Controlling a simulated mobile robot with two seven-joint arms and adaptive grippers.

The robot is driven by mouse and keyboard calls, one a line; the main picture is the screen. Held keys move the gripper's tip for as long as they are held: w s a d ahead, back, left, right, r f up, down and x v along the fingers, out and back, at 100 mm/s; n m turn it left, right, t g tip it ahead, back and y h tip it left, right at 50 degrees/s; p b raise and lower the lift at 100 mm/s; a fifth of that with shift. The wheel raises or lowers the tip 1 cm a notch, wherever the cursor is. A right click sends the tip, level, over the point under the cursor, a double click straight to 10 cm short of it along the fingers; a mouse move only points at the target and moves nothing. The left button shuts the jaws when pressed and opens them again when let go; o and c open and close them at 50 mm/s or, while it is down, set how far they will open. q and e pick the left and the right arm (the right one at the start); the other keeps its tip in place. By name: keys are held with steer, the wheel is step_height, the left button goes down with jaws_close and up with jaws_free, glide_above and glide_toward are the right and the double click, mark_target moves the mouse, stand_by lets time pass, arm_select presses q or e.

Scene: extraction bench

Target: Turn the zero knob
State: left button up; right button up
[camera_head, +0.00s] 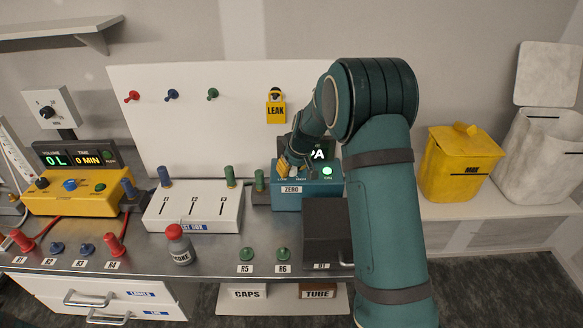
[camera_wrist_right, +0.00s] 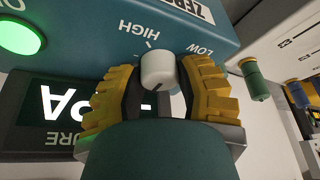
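The zero knob is a small white knob with a dark pointer line; it shows in the right wrist view (camera_wrist_right: 158,71), on a teal box between the printed words HIGH and LOW. The teal box (camera_head: 322,194) stands on the bench in the head view, with a ZERO label on its front. My right gripper (camera_wrist_right: 160,82) has its yellow fingers on either side of the knob, with narrow gaps seeming to show beside it. In the head view the right gripper (camera_head: 284,166) is at the box, and the knob is hidden. My left gripper is not in view.
A green lit button (camera_wrist_right: 20,36) is on the same box. A dark display (camera_wrist_right: 70,115) stands close behind. The white test box (camera_head: 190,212) is to the left, a dark grey box (camera_head: 325,225) in front. A yellow bin (camera_head: 452,170) stands at right.

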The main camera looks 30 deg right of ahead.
jaws_close()
steer(key=m+h+p, duration=0.1)
steer(key=m+p, duration=0.2)
steer(key=shift+r+p, duration=0.15)
steer(key=shift+p, duration=0.15)
steer(key=shift+m+h+p, duration=0.6)
steer(key=shift+m+p, duration=0.5)
steer(key=shift+m, duration=0.3)
steer(key=o, duration=0.8)
jaws_free()
steer(key=shift+f+g, duration=0.2)
steer(key=shift+g, duration=0.1)
steer(key=shift+c, duration=0.2)
